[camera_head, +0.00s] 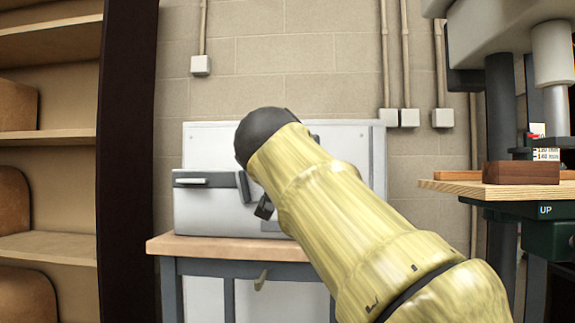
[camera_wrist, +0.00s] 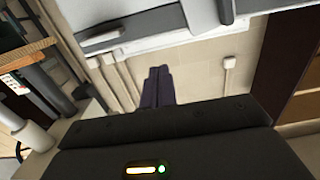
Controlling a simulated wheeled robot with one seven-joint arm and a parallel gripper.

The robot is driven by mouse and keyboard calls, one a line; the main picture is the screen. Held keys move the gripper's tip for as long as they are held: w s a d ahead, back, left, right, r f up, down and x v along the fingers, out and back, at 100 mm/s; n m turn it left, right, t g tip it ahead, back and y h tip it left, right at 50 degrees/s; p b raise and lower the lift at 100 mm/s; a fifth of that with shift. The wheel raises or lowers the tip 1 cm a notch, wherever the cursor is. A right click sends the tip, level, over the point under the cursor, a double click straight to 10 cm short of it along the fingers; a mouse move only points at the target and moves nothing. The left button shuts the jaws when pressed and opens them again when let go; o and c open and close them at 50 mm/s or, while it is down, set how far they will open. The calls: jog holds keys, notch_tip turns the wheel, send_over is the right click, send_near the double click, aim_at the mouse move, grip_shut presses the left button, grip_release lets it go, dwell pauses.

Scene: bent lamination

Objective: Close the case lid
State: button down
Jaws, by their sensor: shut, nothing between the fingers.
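The case (camera_head: 215,212) is a pale grey metal box on a wood-topped bench, with a bar handle (camera_head: 193,182) on its upper front. A pale upright panel (camera_head: 215,145) rises behind it; I cannot tell whether this is the raised lid. My arm hides the case's right part. My gripper (camera_head: 263,208) shows as a small dark part in front of the case. In the wrist view my gripper's dark fingers (camera_wrist: 158,86) are together and empty. There the case (camera_wrist: 150,12) lies along the top edge, its handle (camera_wrist: 115,33) apart from the fingertips.
The bench top (camera_head: 190,246) is bare at its left front. A brown shelf unit (camera_head: 128,150) stands at the left. At the right is a machine with a wooden table (camera_head: 455,187) holding a brown block (camera_head: 520,173). Conduits run down the block wall.

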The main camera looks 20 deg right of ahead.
jog(key=s, duration=0.1)
jog(key=s+a+f+b, duration=0.1)
jog(key=shift+s, duration=0.3)
dwell(0.4)
